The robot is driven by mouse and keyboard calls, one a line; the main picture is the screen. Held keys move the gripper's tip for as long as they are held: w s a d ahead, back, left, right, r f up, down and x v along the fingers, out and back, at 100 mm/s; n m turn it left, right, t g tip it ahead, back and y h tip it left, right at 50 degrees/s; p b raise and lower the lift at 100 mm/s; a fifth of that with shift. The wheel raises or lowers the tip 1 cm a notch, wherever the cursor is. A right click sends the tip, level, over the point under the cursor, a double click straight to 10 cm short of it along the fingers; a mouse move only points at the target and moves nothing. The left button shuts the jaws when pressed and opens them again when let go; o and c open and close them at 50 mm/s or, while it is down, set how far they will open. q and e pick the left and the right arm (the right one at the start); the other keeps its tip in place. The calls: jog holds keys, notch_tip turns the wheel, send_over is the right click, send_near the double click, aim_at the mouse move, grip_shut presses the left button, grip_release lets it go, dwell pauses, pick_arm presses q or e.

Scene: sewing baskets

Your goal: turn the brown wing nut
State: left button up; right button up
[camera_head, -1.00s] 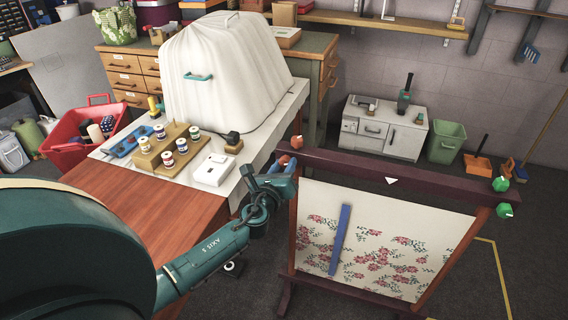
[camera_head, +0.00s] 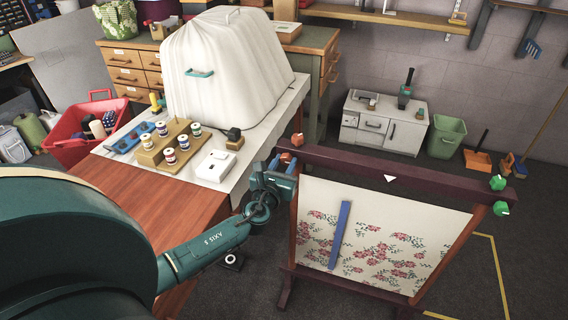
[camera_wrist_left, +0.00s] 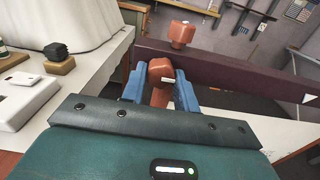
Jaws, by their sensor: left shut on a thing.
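A wooden frame (camera_head: 400,176) holds a cream cloth with red flowers (camera_head: 385,240). Two brown wing nuts sit at the left end of its dark top rail. The nearer brown wing nut (camera_head: 285,157) shows in the left wrist view (camera_wrist_left: 160,70) between the blue fingers, with a small white mark on it. The other brown wing nut (camera_head: 297,140) stands behind it, clear of the fingers; it also shows in the left wrist view (camera_wrist_left: 181,33). My left gripper (camera_head: 282,168) is shut on the nearer brown wing nut. My right gripper is not in view.
Green wing nuts (camera_head: 498,183) are at the rail's right end. A blue strip (camera_head: 340,235) lies against the cloth. Left of the frame, a table (camera_head: 160,215) carries a spool rack (camera_head: 150,157), a white box (camera_head: 214,166) and a covered shape (camera_head: 225,75). Open floor lies to the right.

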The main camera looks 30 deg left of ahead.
pick_arm(q)
jog(key=o, duration=1)
jog(key=v, duration=1.3)
jog(key=shift+s+a, duration=0.1)
